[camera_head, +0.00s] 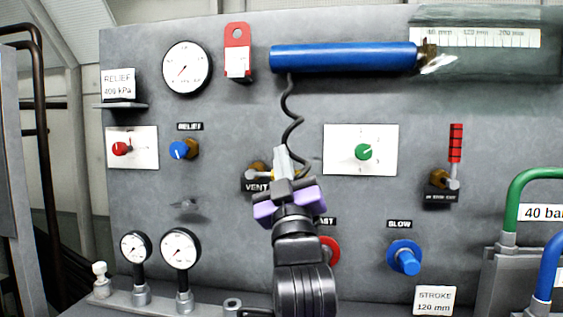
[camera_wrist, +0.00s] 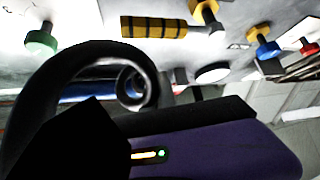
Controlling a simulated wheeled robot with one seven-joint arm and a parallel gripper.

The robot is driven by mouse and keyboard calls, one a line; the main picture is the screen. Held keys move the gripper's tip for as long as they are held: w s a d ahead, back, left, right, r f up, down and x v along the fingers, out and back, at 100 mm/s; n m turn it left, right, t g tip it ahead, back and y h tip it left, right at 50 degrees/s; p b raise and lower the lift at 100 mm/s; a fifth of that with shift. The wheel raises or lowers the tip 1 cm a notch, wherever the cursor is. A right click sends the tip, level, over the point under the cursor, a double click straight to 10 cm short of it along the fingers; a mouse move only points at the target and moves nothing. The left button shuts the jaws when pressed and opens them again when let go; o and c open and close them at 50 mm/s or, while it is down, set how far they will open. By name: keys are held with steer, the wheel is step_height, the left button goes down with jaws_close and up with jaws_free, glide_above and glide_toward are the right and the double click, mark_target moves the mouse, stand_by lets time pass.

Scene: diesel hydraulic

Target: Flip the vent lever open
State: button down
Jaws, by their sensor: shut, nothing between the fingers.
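The vent lever's brass valve (camera_head: 258,170) sits on the grey panel just above the VENT label (camera_head: 256,187). Its handle is mostly hidden behind my gripper in the head view. In the wrist view the lever's yellow-and-black striped handle (camera_wrist: 153,27) shows along the top, running sideways from its brass fitting (camera_wrist: 205,12). My gripper (camera_head: 283,158) is shut and empty, in front of the panel just right of the brass valve. Whether the fingers touch the lever cannot be told.
A green knob (camera_head: 363,152) is to the right and a blue relief knob (camera_head: 180,149) to the left. A red knob (camera_head: 331,250) is partly hidden by my arm.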

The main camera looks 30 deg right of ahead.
steer(key=s+a+f+b, duration=0.2)
steer(key=s+a+f, duration=0.2)
steer(key=s+f, duration=0.1)
steer(key=shift+f, duration=0.85)
